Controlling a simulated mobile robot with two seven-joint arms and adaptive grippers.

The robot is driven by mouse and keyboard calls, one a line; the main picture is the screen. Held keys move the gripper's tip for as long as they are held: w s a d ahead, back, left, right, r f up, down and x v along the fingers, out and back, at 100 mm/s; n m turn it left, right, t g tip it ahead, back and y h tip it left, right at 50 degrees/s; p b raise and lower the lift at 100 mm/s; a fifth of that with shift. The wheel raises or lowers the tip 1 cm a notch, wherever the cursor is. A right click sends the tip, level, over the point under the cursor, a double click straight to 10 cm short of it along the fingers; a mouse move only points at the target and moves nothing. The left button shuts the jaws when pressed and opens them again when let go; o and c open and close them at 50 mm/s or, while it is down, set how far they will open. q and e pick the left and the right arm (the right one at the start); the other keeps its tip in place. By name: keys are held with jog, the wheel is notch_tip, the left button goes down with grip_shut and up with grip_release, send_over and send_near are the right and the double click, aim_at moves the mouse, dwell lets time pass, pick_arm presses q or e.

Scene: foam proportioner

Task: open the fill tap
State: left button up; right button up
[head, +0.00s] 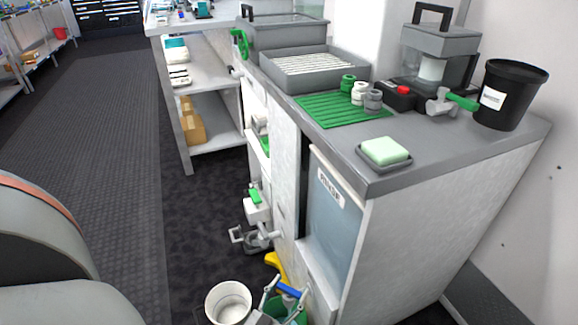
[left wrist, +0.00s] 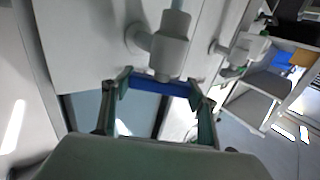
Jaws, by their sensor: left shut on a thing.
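My left gripper (head: 287,291) is at the bottom of the head view, beside the front of the cabinet. It is shut on a blue tap handle (head: 292,292), which lies crosswise between the fingertips. In the left wrist view the blue handle (left wrist: 157,86) spans between the two fingers, just by a pale tap body (left wrist: 168,45) on the cabinet front. A yellow handle (head: 275,266) is just above my gripper in the head view. A tap with a green handle (head: 256,203) is further up the front. My right gripper is not in view.
A white bucket (head: 228,300) stands on the floor left of my gripper. A green container (head: 297,312) shows partly behind the fingers. The counter (head: 440,150) holds a sponge, tray and black bucket (head: 510,95). The floor aisle (head: 100,150) at left is clear.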

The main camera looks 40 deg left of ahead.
pick_arm(q)
jog(key=o, duration=1.1)
